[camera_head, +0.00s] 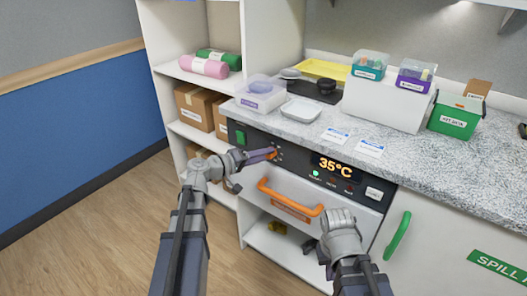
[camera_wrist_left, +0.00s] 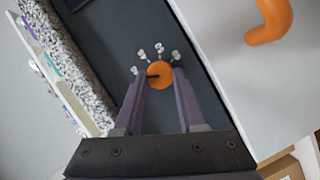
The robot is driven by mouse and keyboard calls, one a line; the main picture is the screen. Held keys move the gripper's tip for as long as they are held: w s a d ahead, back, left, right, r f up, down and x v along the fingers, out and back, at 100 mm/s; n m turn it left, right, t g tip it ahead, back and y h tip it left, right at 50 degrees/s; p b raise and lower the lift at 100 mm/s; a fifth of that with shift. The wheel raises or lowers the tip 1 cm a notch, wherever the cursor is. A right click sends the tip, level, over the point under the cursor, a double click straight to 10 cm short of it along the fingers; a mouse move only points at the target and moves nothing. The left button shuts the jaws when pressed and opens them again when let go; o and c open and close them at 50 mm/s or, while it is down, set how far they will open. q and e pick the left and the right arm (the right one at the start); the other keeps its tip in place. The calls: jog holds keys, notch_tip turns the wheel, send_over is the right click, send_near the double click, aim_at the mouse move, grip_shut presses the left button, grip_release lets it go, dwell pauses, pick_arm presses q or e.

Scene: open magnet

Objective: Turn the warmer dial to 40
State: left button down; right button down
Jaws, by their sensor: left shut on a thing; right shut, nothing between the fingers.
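The warmer's dark control panel (camera_head: 300,160) runs along the counter front. Its display (camera_head: 335,168) reads 35°C. The orange dial (camera_wrist_left: 159,75) shows in the left wrist view between my left gripper's fingertips, with a dark pointer mark and several pale marks around it. My left gripper (camera_head: 271,153) is at the dial, its fingers shut on it; in the head view the gripper mostly hides the dial.
The counter (camera_head: 300,128) above holds a white tray (camera_head: 301,110), a lidded clear box (camera_head: 260,94) and a green kit box (camera_head: 456,115). A green handle (camera_head: 398,235) is on the cabinet at right. Shelves (camera_head: 198,137) stand at left. The floor at left is clear.

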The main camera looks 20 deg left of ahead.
pick_arm(q)
jog(key=shift+d+r+m+y+p, duration=0.1)
jog(key=shift+m+y+p, duration=0.3)
jog(key=shift+m+p, duration=0.4)
jog(key=shift+c, duration=2.4)
grip_release()
jog(key=p+v, duration=0.1)
jog(key=v, duration=0.7)
jog(key=shift+p, duration=0.35)
jog(key=shift+d, duration=0.1)
